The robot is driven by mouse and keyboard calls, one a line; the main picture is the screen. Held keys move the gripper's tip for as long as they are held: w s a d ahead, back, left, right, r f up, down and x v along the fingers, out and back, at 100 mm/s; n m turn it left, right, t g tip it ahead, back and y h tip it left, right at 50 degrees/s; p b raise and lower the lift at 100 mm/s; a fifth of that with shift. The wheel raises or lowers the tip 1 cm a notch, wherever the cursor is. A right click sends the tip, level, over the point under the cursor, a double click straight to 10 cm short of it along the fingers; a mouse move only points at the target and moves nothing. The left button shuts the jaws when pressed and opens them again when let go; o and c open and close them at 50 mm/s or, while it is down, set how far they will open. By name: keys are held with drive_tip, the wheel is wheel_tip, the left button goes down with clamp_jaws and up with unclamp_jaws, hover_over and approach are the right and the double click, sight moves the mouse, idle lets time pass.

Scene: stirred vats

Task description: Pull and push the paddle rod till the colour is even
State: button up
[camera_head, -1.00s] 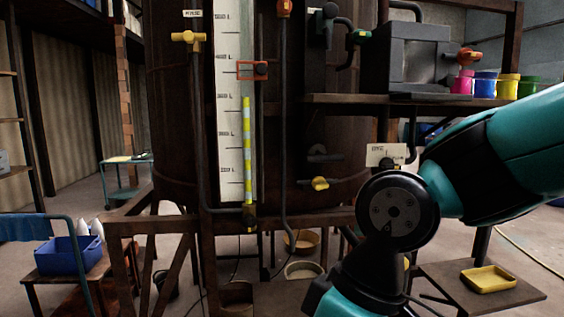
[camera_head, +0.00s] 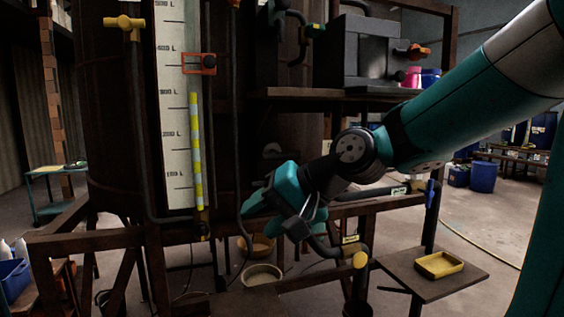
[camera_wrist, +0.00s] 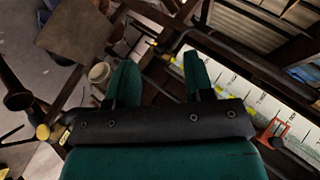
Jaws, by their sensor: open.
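The dark brown vat (camera_head: 110,110) fills the left of the head view. Its upright sight tube (camera_head: 196,150) holds a column banded in yellow and pale blue, beside a white litre scale (camera_head: 172,110). A yellow T-shaped handle (camera_head: 124,22) tops a dark upright rod or pipe left of the scale; I cannot tell which part is the paddle rod. My gripper (camera_head: 274,222) is open, low in front of the vat, right of the sight tube. The wrist view shows its two teal fingers (camera_wrist: 158,68) apart with nothing gripped. My arm hides part of the vat's lower front.
An orange-red bracket (camera_head: 200,64) crosses the sight tube. A pipe with a yellow end (camera_head: 360,259) sits below my gripper. A blue handle (camera_head: 430,192) stands at the frame's right end. A yellow tray (camera_head: 439,264) lies on a low stand. Open floor (camera_head: 490,225) is at right.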

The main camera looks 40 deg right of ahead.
drive_tip(key=w+d+r+m+t+h, duration=0.1)
drive_tip(key=d+r+m+t, duration=0.15)
drive_tip(key=d, duration=0.25)
drive_tip(key=w+d+r+m+t+h, duration=0.1)
drive_tip(key=w+d+r+m+t, duration=0.1)
drive_tip(key=d+m, duration=0.3)
drive_tip(key=m+t+h, duration=0.2)
drive_tip(key=m+t, duration=0.1)
drive_tip(key=m, duration=0.1)
approach(284, 156)
drive_tip(key=p+x, duration=0.4)
drive_tip(key=x, duration=0.6)
drive_tip(key=shift+p, duration=0.35)
drive_tip(key=shift+w+f, duration=0.15)
drive_tip(key=shift+w, duration=0.4)
clamp_jaws()
